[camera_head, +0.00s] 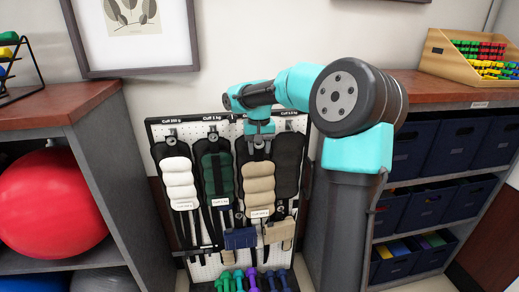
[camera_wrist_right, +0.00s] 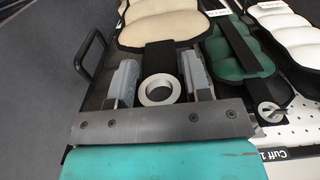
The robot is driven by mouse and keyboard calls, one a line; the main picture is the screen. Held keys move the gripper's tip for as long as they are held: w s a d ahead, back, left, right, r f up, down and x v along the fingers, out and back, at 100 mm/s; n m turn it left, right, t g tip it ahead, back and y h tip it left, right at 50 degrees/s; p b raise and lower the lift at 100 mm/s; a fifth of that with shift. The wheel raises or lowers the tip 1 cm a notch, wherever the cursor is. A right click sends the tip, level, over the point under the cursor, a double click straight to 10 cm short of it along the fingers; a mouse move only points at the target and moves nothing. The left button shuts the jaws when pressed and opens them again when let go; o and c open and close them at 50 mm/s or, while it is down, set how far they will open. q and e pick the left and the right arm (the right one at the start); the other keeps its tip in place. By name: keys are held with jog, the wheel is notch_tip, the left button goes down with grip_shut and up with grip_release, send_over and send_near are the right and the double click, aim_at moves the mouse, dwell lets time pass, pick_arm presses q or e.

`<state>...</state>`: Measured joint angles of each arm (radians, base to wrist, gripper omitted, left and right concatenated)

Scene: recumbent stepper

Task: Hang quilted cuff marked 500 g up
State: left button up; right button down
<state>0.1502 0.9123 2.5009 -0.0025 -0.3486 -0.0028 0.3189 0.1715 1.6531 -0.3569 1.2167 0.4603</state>
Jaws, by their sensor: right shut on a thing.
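A beige quilted cuff (camera_head: 259,183) hangs upright in front of the pegboard (camera_head: 215,262), with a small white label too small to read. My right gripper (camera_head: 258,147) is at its top, shut on its black strap. In the right wrist view, the gripper (camera_wrist_right: 160,78) has its fingers on either side of the strap and its metal ring (camera_wrist_right: 158,90), with the beige cuff (camera_wrist_right: 160,24) beyond. The gripper hides the board behind it, so I cannot tell if the ring is on a hook. My left gripper is not in view.
A white cuff (camera_head: 180,184), a green cuff (camera_head: 217,173) and a dark cuff (camera_head: 289,160) hang close beside the beige one. A blue cuff (camera_head: 240,238) hangs lower. Small dumbbells (camera_head: 252,280) stand at the board's foot. Shelves flank the board on both sides.

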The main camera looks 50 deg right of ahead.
jog(key=shift+w+d+f, duration=0.1)
jog(key=shift+w+d, duration=0.7)
jog(key=shift+w, duration=0.2)
jog(key=shift+w+d+f, duration=0.1)
jog(key=shift+w+d, duration=0.65)
jog(key=shift+w, duration=0.2)
jog(key=shift+w+d, duration=0.35)
jog(key=shift+w, duration=0.1)
jog(key=shift+w+d, duration=0.3)
jog(key=shift+w, duration=0.05)
jog(key=shift+w+d, duration=0.15)
jog(key=shift+w, duration=0.05)
jog(key=shift+w+d+f, duration=0.15)
jog(key=shift+w+d, duration=0.55)
jog(key=shift+w, duration=0.25)
